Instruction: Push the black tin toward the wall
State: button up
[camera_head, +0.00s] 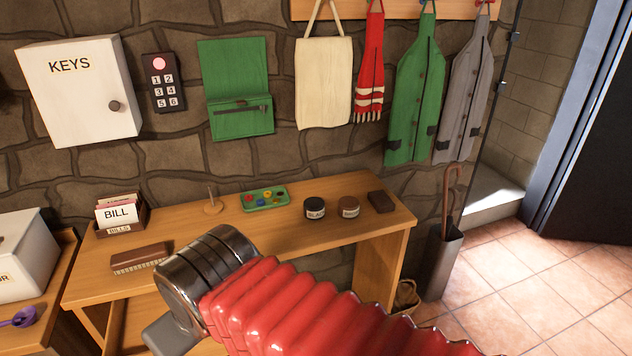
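The black tin (315,210) is a small round tin with a dark lid and a white label. It stands upright on the wooden table (235,236), toward the back right and a little away from the stone wall (285,165). A similar brown tin (349,207) stands just to its right, with a narrow gap. My arm, in a red ribbed sleeve, crosses the front of the view. My gripper (170,338) shows only as a grey piece below the metal wrist, at the lower left and well away from the black tin. Its fingertips are hidden.
On the table are a brush (139,258), a bill box (121,214), a spike on a round base (212,206), a green tray (264,200) and a dark block (381,201). An umbrella stand (439,262) is to the right.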

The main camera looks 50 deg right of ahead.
aim_at(313, 207)
jog(key=u, duration=1.5)
jog(key=k, duration=1.3)
jog(key=z, duration=1.45)
